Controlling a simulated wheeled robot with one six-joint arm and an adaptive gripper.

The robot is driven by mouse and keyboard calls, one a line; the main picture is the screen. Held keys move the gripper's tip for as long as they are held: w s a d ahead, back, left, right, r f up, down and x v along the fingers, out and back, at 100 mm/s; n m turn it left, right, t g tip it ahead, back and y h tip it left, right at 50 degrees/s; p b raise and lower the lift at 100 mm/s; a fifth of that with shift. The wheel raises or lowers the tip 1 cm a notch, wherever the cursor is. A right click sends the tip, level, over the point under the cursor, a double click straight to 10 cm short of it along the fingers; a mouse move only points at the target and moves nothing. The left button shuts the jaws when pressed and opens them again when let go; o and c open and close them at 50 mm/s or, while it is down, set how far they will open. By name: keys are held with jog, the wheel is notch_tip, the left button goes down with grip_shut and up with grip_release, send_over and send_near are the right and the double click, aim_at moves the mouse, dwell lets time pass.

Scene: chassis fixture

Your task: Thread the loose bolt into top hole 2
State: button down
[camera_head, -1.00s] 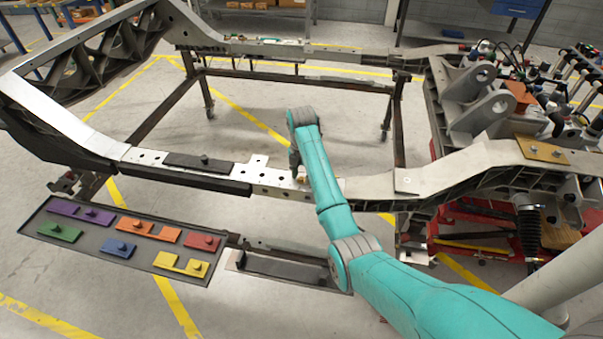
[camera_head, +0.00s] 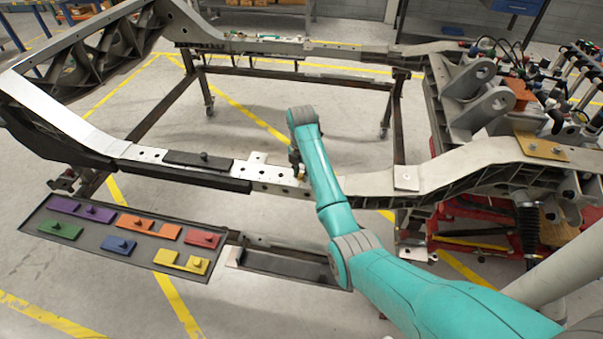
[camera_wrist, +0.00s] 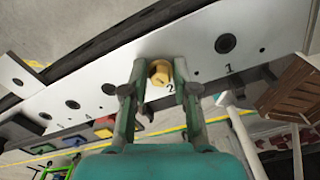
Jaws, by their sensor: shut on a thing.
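The loose bolt (camera_wrist: 159,74) has a brass-yellow head and sits between the two fingers of my gripper (camera_wrist: 152,85) in the wrist view. My gripper is shut on it. The bolt is over the label "2" on the pale top plate (camera_wrist: 205,50), where top hole 2 is hidden by the bolt and fingers. I cannot tell how deep the bolt sits. A dark hole by label "1" (camera_wrist: 225,43) shows to the right. In the head view my gripper (camera_head: 299,171) is at the near rail (camera_head: 268,176), partly hidden by my arm.
A tray (camera_head: 50,212) of coloured plates with knobs lies below the rail, beside a dark tray (camera_head: 280,265). The chassis front with machinery (camera_head: 490,100) stands at the right.

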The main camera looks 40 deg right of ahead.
jog(key=m, duration=0.4)
jog(key=f+m, duration=0.1)
jog(key=m, duration=0.1)
jog(key=shift+s+a+m, duration=0.2)
jog(key=shift+s+m, duration=0.05)
jog(key=shift+m, duration=0.05)
jog(key=m, duration=0.6)
jog(key=shift+a+f+m, duration=0.1)
jog(key=shift+a+m, duration=0.1)
jog(key=shift+m, duration=0.1)
jog(key=c, duration=1.1)
grip_release()
jog(key=o, duration=0.3)
jog(key=shift+w+f, duration=0.1)
jog(key=shift+d+r, duration=0.2)
jog(key=shift+d, duration=0.05)
